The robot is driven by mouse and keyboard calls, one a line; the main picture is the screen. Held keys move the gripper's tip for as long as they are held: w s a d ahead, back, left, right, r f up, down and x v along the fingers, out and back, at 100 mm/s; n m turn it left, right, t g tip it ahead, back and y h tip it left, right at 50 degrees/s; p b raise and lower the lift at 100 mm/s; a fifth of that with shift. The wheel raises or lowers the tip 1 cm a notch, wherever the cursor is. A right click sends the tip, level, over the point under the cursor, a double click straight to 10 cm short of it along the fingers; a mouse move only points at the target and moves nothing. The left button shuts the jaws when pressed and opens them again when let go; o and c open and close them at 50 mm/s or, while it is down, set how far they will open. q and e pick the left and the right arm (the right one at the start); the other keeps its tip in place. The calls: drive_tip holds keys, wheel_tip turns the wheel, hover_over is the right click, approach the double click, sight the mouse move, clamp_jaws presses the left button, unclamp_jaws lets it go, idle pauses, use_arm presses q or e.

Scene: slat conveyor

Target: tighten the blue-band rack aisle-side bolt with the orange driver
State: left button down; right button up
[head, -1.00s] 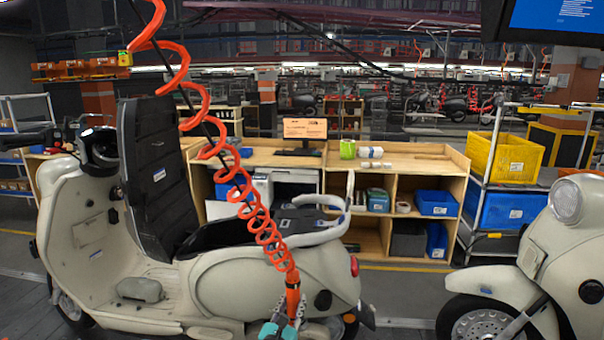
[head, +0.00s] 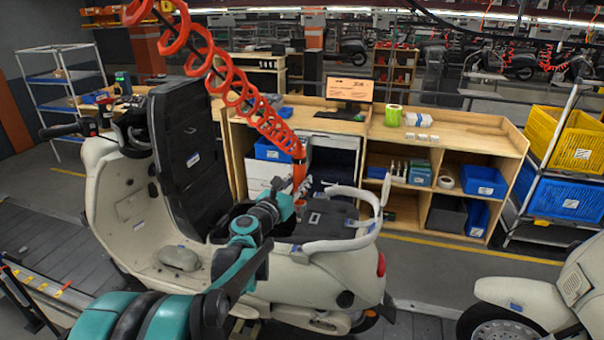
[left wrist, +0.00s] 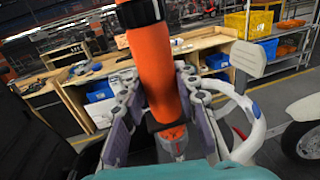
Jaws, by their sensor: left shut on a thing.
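The orange driver (head: 299,175) hangs at the end of a red-orange coiled hose. My left gripper (head: 299,192) is shut on it, above the rear of the cream scooter (head: 300,270). In the left wrist view the driver (left wrist: 160,75) stands nearly upright between the fingers of the gripper (left wrist: 158,90). A white rear rack rail (head: 345,240) curves around the scooter's tail, right of the gripper; it also shows in the left wrist view (left wrist: 252,112). My right gripper is out of view.
The coiled hose (head: 235,92) stretches across the upper left. The scooter's black seat (head: 183,150) is raised left of the gripper. A wooden workbench (head: 460,135) stands behind. A second scooter (head: 545,300) is at the right, with a floor gap between.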

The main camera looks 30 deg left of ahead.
sight(299, 214)
use_arm(q)
drive_tip(key=shift+f+b, duration=0.6)
drive_tip(key=shift+f, duration=0.15)
wheel_tip(299, 214, down, 8)
drive_tip(key=b, duration=0.6)
drive_tip(key=shift+r, duration=0.1)
drive_tip(key=shift+s, duration=0.25)
drive_tip(key=shift+f+b, duration=0.6)
drive_tip(key=shift+f, duration=0.25)
idle(1.6)
drive_tip(key=shift+s+d+f+b, duration=0.1)
drive_tip(key=shift+f+b, duration=0.05)
drive_tip(key=shift+b, duration=0.15)
idle(0.3)
idle(0.6)
